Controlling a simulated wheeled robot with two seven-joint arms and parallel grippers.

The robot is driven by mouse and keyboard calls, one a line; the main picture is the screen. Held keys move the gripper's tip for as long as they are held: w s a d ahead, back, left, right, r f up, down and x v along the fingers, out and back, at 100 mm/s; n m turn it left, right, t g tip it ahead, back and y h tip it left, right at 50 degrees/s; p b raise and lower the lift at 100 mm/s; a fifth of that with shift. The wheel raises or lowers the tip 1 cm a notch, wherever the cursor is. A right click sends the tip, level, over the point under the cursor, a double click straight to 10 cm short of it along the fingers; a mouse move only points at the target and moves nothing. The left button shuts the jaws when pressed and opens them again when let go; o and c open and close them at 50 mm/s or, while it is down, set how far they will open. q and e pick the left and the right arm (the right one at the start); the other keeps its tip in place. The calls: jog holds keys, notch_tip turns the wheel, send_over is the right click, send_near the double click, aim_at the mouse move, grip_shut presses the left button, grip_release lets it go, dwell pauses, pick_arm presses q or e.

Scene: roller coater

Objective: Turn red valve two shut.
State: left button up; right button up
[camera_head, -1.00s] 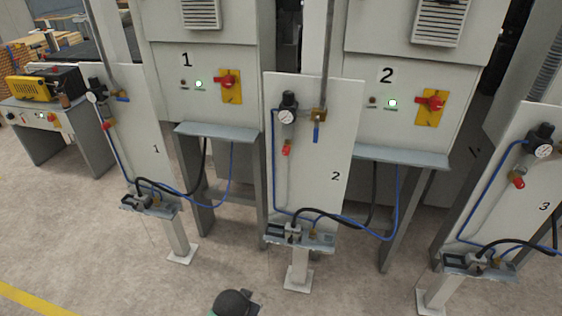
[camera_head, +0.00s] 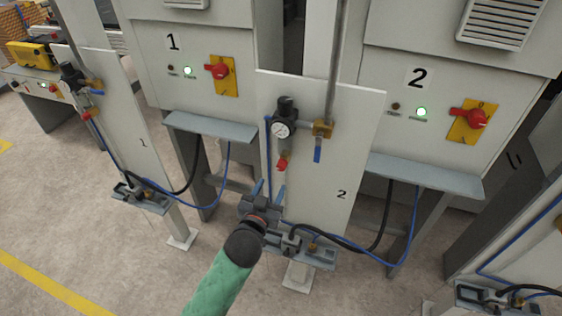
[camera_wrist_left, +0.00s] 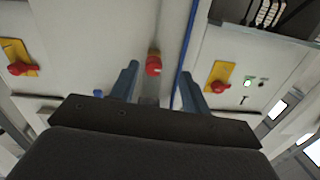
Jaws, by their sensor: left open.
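The red valve (camera_head: 282,164) on panel 2 (camera_head: 340,150) hangs below the black regulator and round gauge (camera_head: 281,128). My left gripper (camera_head: 267,190) is open, below the red valve and in front of the panel's lower part. In the left wrist view the red valve (camera_wrist_left: 153,65) lies between the two blue-grey fingers, beyond their tips. My left gripper (camera_wrist_left: 158,85) appears empty there, with no visible contact on the valve. My right gripper is not in view.
A blue-handled brass valve (camera_head: 320,130) sits right of the gauge. A blue hose (camera_head: 268,150) runs down the panel's left side. A bracket with fittings (camera_head: 318,256) sticks out below. Panel 1 (camera_head: 135,135) stands left; cabinet 2 (camera_head: 440,70) is behind.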

aim_at(280, 170)
pick_arm(q)
jog(key=shift+n+t+h, duration=0.3)
jog(key=shift+h, duration=0.1)
jog(key=w+p, duration=0.1)
jog(key=w, duration=0.1)
jog(key=w+d+r+p, duration=0.1)
jog(key=w+d+p, duration=0.1)
jog(key=w, duration=0.1)
jog(key=shift+w+d+r, duration=0.2)
jog(key=shift+w+r, duration=0.1)
jog(key=shift+w, duration=0.05)
jog(key=shift+w+d+f+p, duration=0.1)
jog(key=shift+w+d+p, duration=0.05)
jog(key=shift+w+p, duration=0.25)
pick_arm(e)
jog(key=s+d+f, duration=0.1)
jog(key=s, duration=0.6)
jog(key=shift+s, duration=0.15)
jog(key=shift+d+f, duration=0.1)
pick_arm(q)
jog(key=c, duration=1)
jog(key=shift+m, duration=0.7)
